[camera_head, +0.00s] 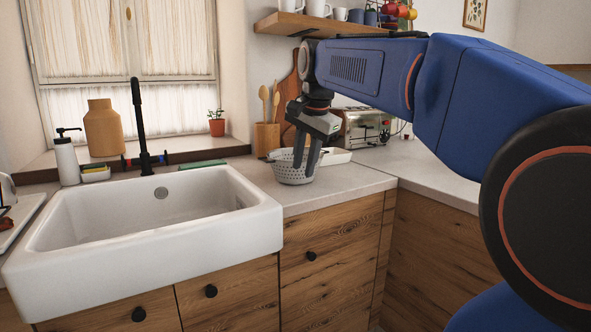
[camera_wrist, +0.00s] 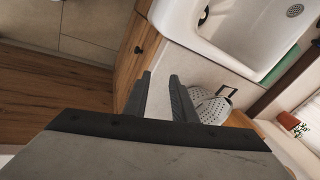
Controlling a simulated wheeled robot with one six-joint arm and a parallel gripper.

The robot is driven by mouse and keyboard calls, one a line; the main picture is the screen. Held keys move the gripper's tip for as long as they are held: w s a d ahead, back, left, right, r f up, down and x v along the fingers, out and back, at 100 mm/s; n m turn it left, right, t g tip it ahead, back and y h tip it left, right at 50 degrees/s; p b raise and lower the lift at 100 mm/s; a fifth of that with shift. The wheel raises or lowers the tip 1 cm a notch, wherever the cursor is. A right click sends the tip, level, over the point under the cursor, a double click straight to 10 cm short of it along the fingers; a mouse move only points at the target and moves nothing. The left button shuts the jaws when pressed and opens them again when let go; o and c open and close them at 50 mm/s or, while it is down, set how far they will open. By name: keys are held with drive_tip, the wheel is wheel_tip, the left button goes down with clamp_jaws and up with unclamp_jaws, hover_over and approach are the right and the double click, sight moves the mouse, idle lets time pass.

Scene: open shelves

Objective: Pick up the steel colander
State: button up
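The steel colander (camera_head: 288,172) is a pale, perforated bowl standing on the counter just right of the sink. In the wrist view the colander (camera_wrist: 211,104) lies right of my gripper's right finger, which hides its left edge; a dark handle shows at its far side. My gripper (camera_head: 304,169) points down, and its fingers overlap the colander in the head view. In the wrist view my gripper (camera_wrist: 160,76) is open, with a clear gap between the fingers and nothing seen in it. I cannot tell whether a finger touches the colander.
The white sink (camera_head: 150,225) with a black faucet (camera_head: 142,130) is left of the colander. Behind it stand a utensil holder (camera_head: 267,139), a cutting board (camera_head: 288,92) and a toaster (camera_head: 366,127). A white tray (camera_head: 336,157) lies close by. The counter (camera_head: 345,182) in front is clear.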

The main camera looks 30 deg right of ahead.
drive_tip(key=w+d+r+m, duration=0.6)
drive_tip(key=w+d+r, duration=0.1)
drive_tip(key=w, duration=0.2)
approach(300, 184)
drive_tip(key=shift+f, duration=0.3)
drive_tip(key=shift+x, duration=2.8)
drive_tip(key=shift+w+d+r, duration=0.1)
drive_tip(key=shift+w+r, duration=0.05)
clamp_jaws()
